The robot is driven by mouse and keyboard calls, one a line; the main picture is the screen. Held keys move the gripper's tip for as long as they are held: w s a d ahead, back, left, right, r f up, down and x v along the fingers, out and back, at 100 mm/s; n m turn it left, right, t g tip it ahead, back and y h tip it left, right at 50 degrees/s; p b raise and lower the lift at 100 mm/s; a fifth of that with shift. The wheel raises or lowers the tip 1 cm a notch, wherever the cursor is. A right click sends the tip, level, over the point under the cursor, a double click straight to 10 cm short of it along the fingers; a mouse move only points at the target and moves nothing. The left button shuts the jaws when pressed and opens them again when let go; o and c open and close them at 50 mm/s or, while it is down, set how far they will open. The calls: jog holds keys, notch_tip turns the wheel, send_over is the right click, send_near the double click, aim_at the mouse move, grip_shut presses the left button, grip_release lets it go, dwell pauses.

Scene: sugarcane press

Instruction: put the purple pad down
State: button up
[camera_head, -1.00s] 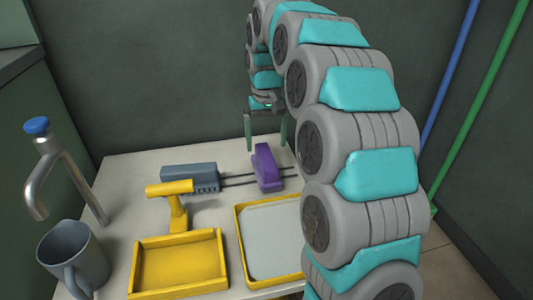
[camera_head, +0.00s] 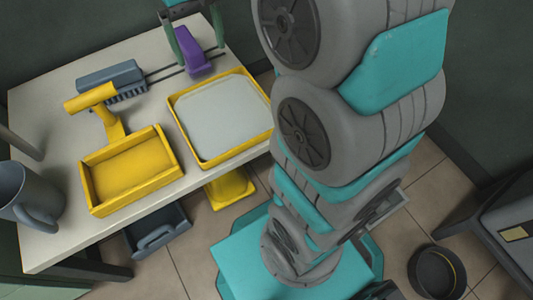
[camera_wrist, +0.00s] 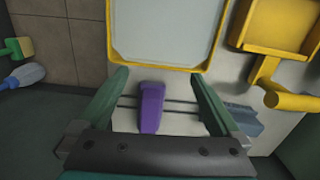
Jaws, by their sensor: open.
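The purple pad (camera_head: 194,54) sits upright on the dark rails at the back of the pale table in the head view. It also shows in the wrist view (camera_wrist: 151,106), between my gripper's fingers and apart from both. My gripper (camera_head: 198,46) is open and empty, its green fingers on either side of the pad from this angle. The fingers spread wide in the wrist view (camera_wrist: 160,73). How high the fingertips are over the table is hard to tell.
A grey brush-like block (camera_head: 112,80) lies left of the pad by the rails. A yellow-rimmed tray (camera_head: 222,162), a yellow box (camera_head: 88,192) and a yellow-handled press part (camera_head: 108,118) stand nearer. A grey mug (camera_head: 22,190) is at the left edge.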

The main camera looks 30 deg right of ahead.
jog(key=s+f, duration=0.4)
jog(key=s, duration=0.8)
jog(key=s+f+g, duration=0.1)
jog(key=s+f, duration=0.4)
jog(key=s, duration=0.8)
jog(key=shift+s+d+f, duration=0.15)
jog(key=shift+s+d, duration=0.05)
jog(key=shift+d, duration=0.1)
notch_tip(320, 180, up, 10)
jog(key=p, duration=1)
